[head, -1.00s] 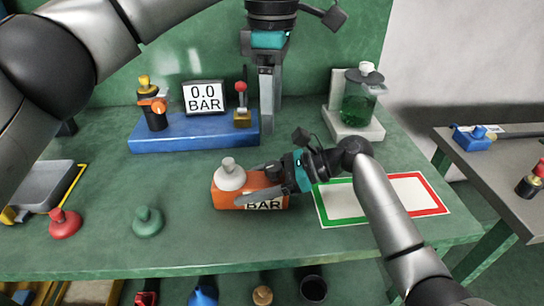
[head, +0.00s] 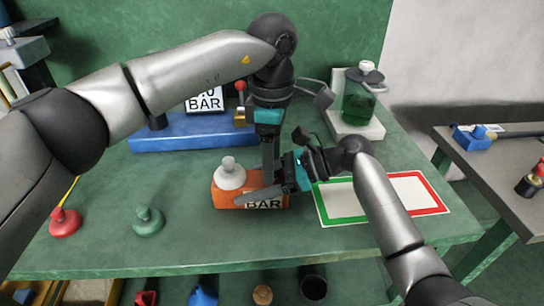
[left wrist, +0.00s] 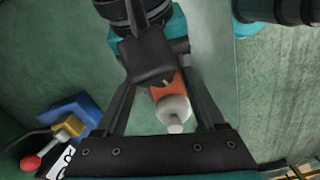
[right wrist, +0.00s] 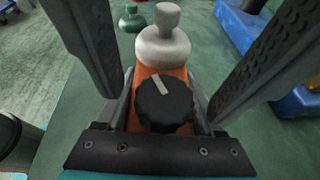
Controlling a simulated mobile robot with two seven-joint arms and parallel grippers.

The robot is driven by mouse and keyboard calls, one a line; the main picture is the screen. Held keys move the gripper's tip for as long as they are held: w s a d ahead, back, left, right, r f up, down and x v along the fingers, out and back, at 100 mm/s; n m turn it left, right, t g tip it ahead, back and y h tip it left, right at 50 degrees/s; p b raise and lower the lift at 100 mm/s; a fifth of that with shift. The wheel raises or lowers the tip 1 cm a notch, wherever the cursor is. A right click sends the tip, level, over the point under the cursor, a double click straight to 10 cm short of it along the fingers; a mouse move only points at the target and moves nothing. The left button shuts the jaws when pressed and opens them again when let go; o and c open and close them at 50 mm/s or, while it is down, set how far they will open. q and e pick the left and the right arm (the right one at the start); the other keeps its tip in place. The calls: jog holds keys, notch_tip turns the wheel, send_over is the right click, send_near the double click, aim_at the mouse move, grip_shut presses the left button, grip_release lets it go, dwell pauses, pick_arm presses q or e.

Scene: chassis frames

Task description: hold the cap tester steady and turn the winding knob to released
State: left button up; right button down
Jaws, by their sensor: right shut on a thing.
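The cap tester is an orange block (head: 226,198) with a BAR label and a pale knobbed cap (head: 229,174) on top. It stands upright on the green table. My right gripper (head: 262,184) comes in from the right and is shut on the orange body, one finger along each side. The black winding knob (right wrist: 164,103) shows in the right wrist view, between the finger bases; its pale mark points up and slightly left. My left gripper (head: 269,172) points down above the tester's right part, open and empty. The knob is hidden in the head view.
A blue base (head: 185,139) with a BAR display (head: 205,101) stands behind. A green flask (head: 361,103) stands on a pale block at back right. A green-and-red bordered mat (head: 385,196) lies right. Red (head: 65,222) and green (head: 148,221) knobbed caps stand front left.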

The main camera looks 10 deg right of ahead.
pick_arm(q)
grip_shut()
dwell(0.4)
jog(key=shift+n, duration=3)
jog(key=shift+o, duration=0.2)
grip_release()
jog(key=shift+r, duration=0.1)
